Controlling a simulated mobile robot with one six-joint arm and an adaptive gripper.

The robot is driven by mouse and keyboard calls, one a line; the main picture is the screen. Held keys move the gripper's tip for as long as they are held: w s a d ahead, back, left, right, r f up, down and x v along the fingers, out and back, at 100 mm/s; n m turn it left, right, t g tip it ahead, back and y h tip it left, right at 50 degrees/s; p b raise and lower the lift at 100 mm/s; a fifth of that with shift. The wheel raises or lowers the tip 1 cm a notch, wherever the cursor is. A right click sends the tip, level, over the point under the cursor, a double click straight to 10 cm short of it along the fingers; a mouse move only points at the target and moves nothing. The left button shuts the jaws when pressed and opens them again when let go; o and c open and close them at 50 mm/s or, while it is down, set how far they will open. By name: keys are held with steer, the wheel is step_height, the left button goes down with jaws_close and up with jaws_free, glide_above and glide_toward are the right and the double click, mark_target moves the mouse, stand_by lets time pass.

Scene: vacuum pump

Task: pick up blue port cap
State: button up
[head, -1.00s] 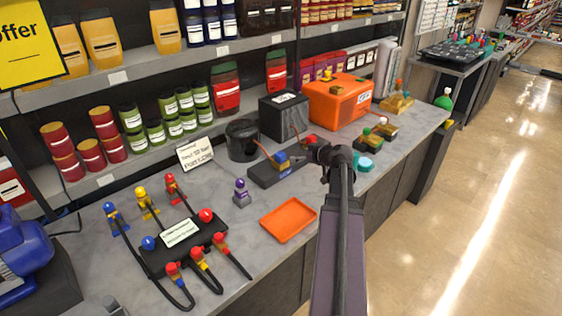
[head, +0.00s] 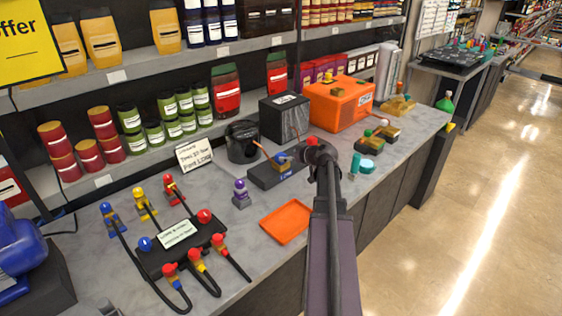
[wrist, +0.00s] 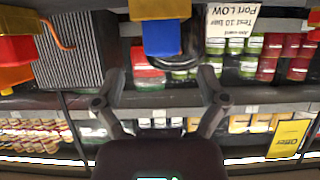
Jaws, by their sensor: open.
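A small blue cap (head: 281,158) sits on top of the dark block (head: 270,176) labelled LOW, beside a thin copper-coloured lever. A blue knob (head: 145,243) is on the black manifold at the front left. I cannot tell which of them is the port cap. My gripper (head: 313,152) is just right of the dark block in the head view; its fingers are small and partly hidden there. In the wrist view my gripper (wrist: 158,80) has its fingers spread with nothing between the tips. A blue part (wrist: 163,40) with a yellow part above it shows beyond them.
An orange box (head: 340,102), a black ribbed box (head: 284,117) and a black pot (head: 242,142) stand behind. A purple fitting (head: 241,194) and an orange tray (head: 288,221) are in front. Teal parts (head: 366,167) lie to the right. The bare grey counter (head: 212,270) shows at the front.

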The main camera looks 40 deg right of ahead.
mark_target(281, 154)
steer(key=shift+b+x, duration=1.1)
steer(key=shift+x, duration=1.4)
steer(key=shift+s+a, duration=0.1)
steer(key=c, duration=1.2)
